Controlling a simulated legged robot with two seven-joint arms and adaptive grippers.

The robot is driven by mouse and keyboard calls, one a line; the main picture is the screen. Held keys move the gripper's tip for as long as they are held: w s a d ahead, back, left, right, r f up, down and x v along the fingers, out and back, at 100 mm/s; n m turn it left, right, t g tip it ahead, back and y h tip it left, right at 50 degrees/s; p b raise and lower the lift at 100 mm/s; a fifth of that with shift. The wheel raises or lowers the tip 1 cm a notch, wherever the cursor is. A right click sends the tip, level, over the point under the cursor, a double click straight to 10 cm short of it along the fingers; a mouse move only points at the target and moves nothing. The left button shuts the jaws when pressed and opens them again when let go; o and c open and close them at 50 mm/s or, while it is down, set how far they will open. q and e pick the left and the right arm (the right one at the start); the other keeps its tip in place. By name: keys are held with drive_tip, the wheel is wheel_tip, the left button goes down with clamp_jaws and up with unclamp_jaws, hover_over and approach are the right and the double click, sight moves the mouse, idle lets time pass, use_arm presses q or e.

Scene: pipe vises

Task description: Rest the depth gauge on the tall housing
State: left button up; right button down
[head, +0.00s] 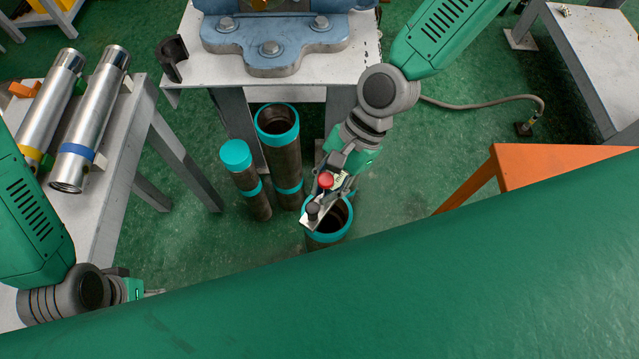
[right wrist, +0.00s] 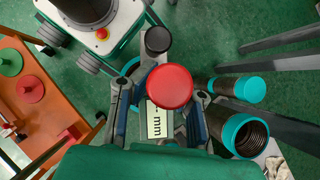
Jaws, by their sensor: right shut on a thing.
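My right gripper (head: 335,185) is shut on the depth gauge (head: 318,208), which has a red knob, a dark knob and a pale plate. In the right wrist view the gauge's red knob (right wrist: 170,87) and "mm" label show between the fingers of my right gripper (right wrist: 165,125). In the head view the gauge overlaps the open mouth of a teal-rimmed housing (head: 343,232); I cannot tell if it touches. Another open housing (head: 280,150) stands further back, beside a slimmer teal-topped one (head: 245,178). My left gripper (head: 145,291) is low at the left, its jaws unclear.
A bench with a blue vise (head: 270,50) stands behind the housings. Metal cylinders (head: 90,120) lie on a left bench (head: 118,180). An orange table (head: 540,165) is at right. A large green surface (head: 420,290) covers the head view's front. Green floor is free right of the housings.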

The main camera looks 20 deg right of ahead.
drive_tip(key=f+b, duration=0.1)
drive_tip(key=d+f, duration=0.1)
drive_tip(key=f+b, duration=0.1)
drive_tip(key=shift+d+f+b, duration=0.1)
drive_tip(key=shift+d+b, duration=0.2)
drive_tip(key=shift+b, duration=0.05)
drive_tip(key=shift+a+f+b, duration=0.7)
drive_tip(key=shift+f+b, duration=0.15)
drive_tip(key=shift+f, duration=0.1)
drive_tip(key=shift+a+f, duration=0.3)
drive_tip(key=shift+f, duration=0.1)
drive_tip(key=shift+d+f, duration=0.15)
drive_tip(key=shift+d, duration=0.65)
drive_tip(key=shift+a, duration=0.75)
use_arm(q)
drive_tip(key=shift+d+f, duration=0.2)
drive_tip(key=shift+f, duration=0.5)
drive_tip(key=shift+d+f, duration=0.2)
drive_tip(key=shift+f, duration=0.55)
drive_tip(key=shift+d+f, duration=0.2)
drive_tip(key=shift+f, duration=0.5)
use_arm(e)
drive_tip(key=shift+d, duration=0.4)
use_arm(q)
drive_tip(key=shift+a+p, duration=0.35)
use_arm(e)
drive_tip(key=shift+a, duration=0.35)
use_arm(q)
drive_tip(key=shift+r, duration=0.25)
